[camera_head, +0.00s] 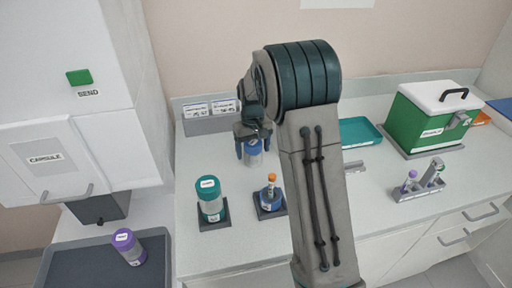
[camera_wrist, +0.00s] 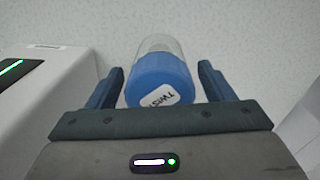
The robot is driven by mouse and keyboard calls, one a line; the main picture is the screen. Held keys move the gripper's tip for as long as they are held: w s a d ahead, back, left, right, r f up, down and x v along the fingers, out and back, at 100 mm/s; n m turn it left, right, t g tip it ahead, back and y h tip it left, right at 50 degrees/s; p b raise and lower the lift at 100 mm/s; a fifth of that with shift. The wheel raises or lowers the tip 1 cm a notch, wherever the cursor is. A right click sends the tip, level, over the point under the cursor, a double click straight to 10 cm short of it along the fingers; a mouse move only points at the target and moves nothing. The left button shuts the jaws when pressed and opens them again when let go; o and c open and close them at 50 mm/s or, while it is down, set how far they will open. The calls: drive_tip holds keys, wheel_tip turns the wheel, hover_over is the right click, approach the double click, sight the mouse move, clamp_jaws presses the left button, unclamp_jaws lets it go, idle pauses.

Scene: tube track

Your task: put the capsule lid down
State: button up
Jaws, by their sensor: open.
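The capsule lid, a clear cylinder with a blue cap marked "TWIST" (camera_wrist: 160,78), is between my gripper's fingers (camera_wrist: 163,82) in the wrist view. The fingers are open, with a narrow gap on each side of the cap. In the head view, the lid (camera_head: 253,155) shows under my gripper (camera_head: 253,136), over the rear left of the counter. It appears to stand on the counter, but its lower end is hard to see. A blue capsule base (camera_head: 270,202) holding an orange-capped tube (camera_head: 272,179) stands on a dark square holder in front of it.
A teal-capped capsule (camera_head: 209,197) stands on a pad at left. A teal tray (camera_head: 359,132), a tube rack (camera_head: 420,190) and a green box (camera_head: 432,120) are right of my arm.

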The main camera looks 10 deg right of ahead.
wheel_tip(320, 180, up, 12)
drive_tip(key=shift+s+r+b, duration=0.1)
drive_tip(key=shift+r+b, duration=0.1)
drive_tip(key=shift+b, duration=0.15)
drive_tip(key=s+r+m+t, duration=0.1)
drive_tip(key=s+r, duration=0.3)
drive_tip(key=s, duration=1)
drive_tip(key=s+f+t, duration=0.1)
drive_tip(key=s+f, duration=0.1)
drive_tip(key=s, duration=0.5)
drive_tip(key=s+d+f+m+t, duration=0.1)
drive_tip(key=s+f, duration=0.1)
drive_tip(key=s, duration=0.6)
drive_tip(key=shift+f, duration=0.3)
